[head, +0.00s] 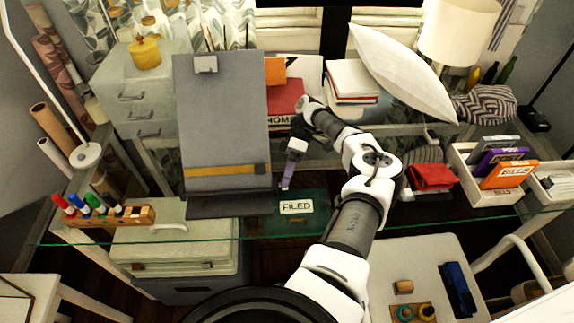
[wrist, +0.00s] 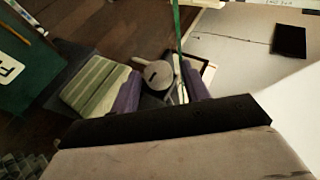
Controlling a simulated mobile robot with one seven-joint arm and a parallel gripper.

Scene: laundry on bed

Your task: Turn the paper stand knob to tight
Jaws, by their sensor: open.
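The paper stand (head: 222,120) is a tall grey board with a clip at its top and a yellow band low down. It stands upright on the glass desk, left of centre in the head view. My gripper (head: 286,184) points down just right of the stand's lower edge. In the wrist view, a round grey knob (wrist: 158,73) with a dark mark lies between the two purple fingers of my gripper (wrist: 162,80). The fingers are apart, and I cannot tell whether either touches the knob. I cannot make out the knob in the head view.
A green "FILED" tray (head: 262,224) lies right of the stand's base. A wooden marker rack (head: 136,216) stands at the left. Folders and books (head: 285,97) are behind my arm.

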